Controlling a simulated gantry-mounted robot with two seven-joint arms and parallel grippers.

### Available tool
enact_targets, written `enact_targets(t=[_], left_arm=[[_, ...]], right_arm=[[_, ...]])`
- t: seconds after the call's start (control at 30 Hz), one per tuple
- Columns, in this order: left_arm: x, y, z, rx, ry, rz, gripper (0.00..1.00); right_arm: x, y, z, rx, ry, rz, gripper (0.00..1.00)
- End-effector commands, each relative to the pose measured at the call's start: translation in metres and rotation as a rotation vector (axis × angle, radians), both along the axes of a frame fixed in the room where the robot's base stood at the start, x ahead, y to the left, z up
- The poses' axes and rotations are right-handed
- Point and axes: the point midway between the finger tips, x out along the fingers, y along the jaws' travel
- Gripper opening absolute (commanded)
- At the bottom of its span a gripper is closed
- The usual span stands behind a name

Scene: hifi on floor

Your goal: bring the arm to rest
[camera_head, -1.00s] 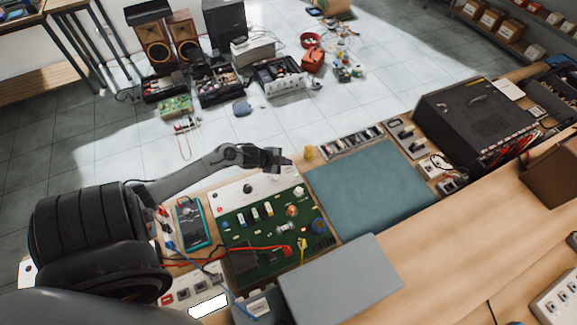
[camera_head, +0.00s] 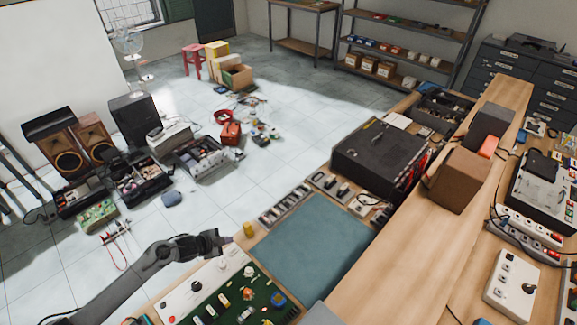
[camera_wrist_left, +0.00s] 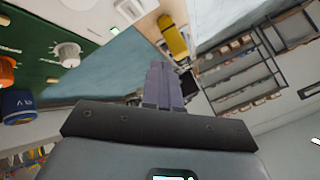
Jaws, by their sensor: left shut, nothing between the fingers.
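My left gripper (camera_head: 224,239) is shut and empty in the head view. It hangs above the far edge of the bench, by the white control panel (camera_head: 182,300) and the green circuit board (camera_head: 240,301). In the left wrist view its closed fingers (camera_wrist_left: 163,84) point toward the blue-green mat (camera_wrist_left: 100,68) and a yellow part (camera_wrist_left: 172,36). The yellow part also stands beside the mat in the head view (camera_head: 249,229). My right gripper is in neither view.
The blue-green mat (camera_head: 312,250) lies clear. A black box unit (camera_head: 380,156) and a brown box (camera_head: 458,180) stand to the right. Speakers (camera_head: 68,155) and open cases (camera_head: 203,158) stand on the tiled floor beyond the bench. Floor at centre is mostly free.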

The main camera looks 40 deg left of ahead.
Motion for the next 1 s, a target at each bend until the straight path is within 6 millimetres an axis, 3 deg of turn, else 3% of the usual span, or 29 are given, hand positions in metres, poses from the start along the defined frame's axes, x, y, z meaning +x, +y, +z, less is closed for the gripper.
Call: enact_targets(t=[0.17,0.27,0.37,0.5,0.6,0.7,0.83,1.0], left_arm=[[-0.022,-0.017,-0.005,-0.035,0.039,0.004,0.00],[-0.037,-0.059,-0.006,-0.089,0.051,-0.019,0.00],[-0.047,-0.120,0.012,-0.148,0.042,-0.043,0.00],[-0.062,-0.211,0.063,-0.213,0.062,-0.003,0.00],[-0.074,-0.263,0.116,-0.261,0.103,0.080,0.00],[-0.090,-0.297,0.171,-0.312,0.163,0.192,0.00],[-0.112,-0.312,0.220,-0.363,0.254,0.323,0.00],[-0.139,-0.309,0.246,-0.372,0.366,0.436,0.00]], right_arm=[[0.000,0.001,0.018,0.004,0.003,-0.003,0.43],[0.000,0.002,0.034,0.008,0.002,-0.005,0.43],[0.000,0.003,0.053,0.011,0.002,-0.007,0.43],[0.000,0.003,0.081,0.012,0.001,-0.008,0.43],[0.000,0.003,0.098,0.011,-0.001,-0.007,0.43],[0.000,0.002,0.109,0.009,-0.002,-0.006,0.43],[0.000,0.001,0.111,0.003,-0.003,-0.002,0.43],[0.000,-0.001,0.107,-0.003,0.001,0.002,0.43]])
